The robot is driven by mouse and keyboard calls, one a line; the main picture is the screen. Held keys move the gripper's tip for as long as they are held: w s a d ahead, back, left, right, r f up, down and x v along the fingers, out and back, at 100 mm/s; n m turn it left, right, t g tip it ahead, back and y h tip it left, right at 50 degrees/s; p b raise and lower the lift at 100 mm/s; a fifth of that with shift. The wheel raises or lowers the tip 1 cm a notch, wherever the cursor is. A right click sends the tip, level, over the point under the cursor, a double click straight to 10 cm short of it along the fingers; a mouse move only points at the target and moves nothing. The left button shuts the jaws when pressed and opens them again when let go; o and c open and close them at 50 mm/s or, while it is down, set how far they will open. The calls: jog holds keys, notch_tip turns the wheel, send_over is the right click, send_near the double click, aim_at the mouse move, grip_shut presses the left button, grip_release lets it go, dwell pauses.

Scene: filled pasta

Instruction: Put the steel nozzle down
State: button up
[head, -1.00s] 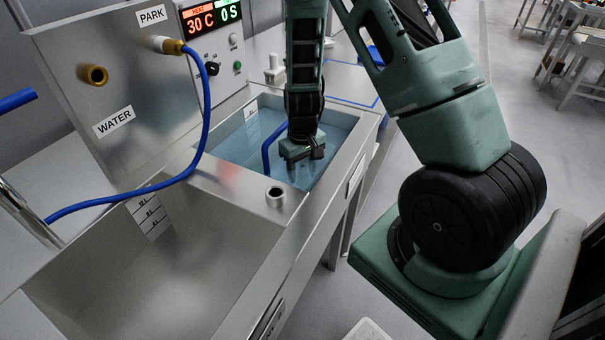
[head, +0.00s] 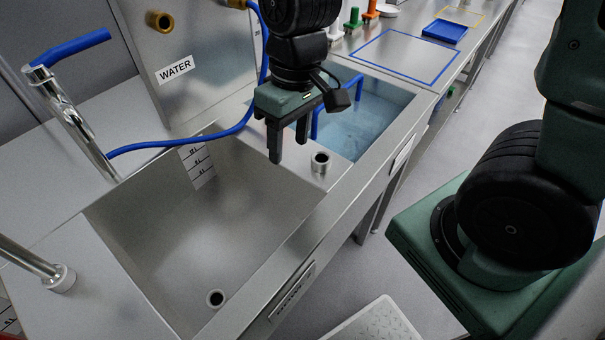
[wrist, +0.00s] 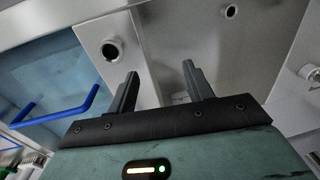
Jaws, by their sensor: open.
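My gripper (head: 289,150) is open and empty, fingers pointing down, above the steel ledge between the sink and the water bath. In the wrist view nothing is between its fingers (wrist: 160,72). A short hollow steel cylinder (head: 320,162) stands upright on that ledge, to the right of the fingers and apart from them. It also shows in the wrist view as a steel ring with a dark opening (wrist: 110,50). I cannot tell whether this is the steel nozzle or a fixed socket. No other loose steel nozzle is clear in view.
The empty sink (head: 240,215) has a drain (head: 215,298). A chrome tap (head: 70,120) with a blue end stands at left. A blue hose (head: 190,143) crosses behind the sink. A brass fitting (head: 160,21) is above WATER.

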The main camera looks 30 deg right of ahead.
jog(key=s+a+r+n, duration=0.3)
jog(key=s+a, duration=0.2)
jog(key=s, duration=0.6)
jog(key=shift+s+n+h, duration=0.2)
jog(key=shift+n+h, duration=0.1)
jog(key=shift+h, duration=0.1)
jog(key=shift+a, duration=0.1)
notch_tip(320, 180, up, 2)
jog(key=shift+r+p, duration=0.1)
jog(key=shift+p, duration=1)
